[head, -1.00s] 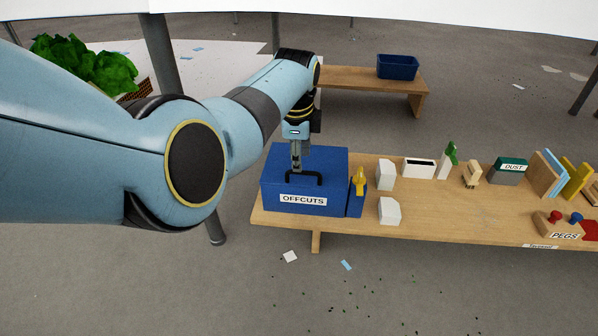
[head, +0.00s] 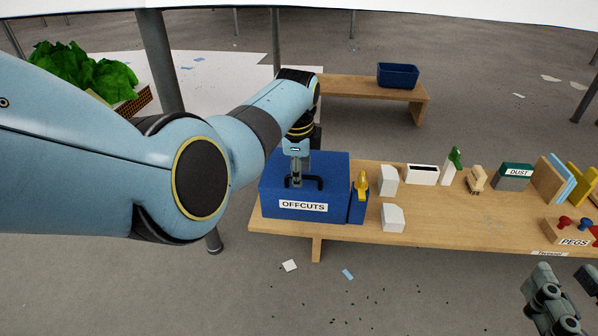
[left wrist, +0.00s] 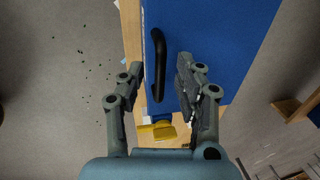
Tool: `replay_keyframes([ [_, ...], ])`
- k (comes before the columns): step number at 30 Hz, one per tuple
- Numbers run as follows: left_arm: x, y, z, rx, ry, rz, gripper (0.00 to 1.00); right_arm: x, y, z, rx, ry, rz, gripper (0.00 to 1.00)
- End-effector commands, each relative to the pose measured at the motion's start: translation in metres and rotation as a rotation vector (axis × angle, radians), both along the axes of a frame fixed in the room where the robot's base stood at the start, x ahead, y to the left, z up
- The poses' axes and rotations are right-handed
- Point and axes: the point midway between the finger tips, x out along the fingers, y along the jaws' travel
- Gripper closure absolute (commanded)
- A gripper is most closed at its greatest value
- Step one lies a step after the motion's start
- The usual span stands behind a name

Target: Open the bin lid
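The blue bin labelled OFFCUTS (head: 275,205) stands at the left end of the wooden bench, and its lid (head: 333,166) looks shut. A black bar handle (head: 318,183) shows on the bin; it also shows in the left wrist view (left wrist: 158,65). My left gripper (head: 296,182) points down at the handle. In the left wrist view its two fingers (left wrist: 160,76) are apart, one on each side of the handle, with gaps visible. My right gripper (head: 568,270) is at the bottom right, fingers apart and empty, in front of the bench.
A yellow-topped blue item (head: 360,196) stands close against the bin's right side. White blocks (head: 391,217), a DUST box (head: 513,177) and a PEGS block (head: 570,238) are farther right on the bench (head: 450,233). Scraps lie on the floor.

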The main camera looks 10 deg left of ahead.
Motion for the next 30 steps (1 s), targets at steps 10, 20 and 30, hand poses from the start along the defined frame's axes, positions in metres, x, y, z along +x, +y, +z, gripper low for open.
replay_keyframes([
  [10, 0.0001, 0.0001, -0.0001, 0.0, 0.0, 0.0, 0.75, 0.0008, 0.0001, 0.0016, 0.0, -0.006, 0.001, 0.6],
  [20, -0.0001, 0.0001, -0.0002, 0.0, 0.0, 0.0, 1.0, 0.0007, 0.0001, 0.0014, -0.001, -0.005, 0.001, 0.6],
  [30, 0.0002, 0.0, 0.0011, 0.0, 0.0, 0.0, 1.0, 0.0008, 0.0001, 0.0019, 0.0, -0.003, 0.0, 0.6],
])
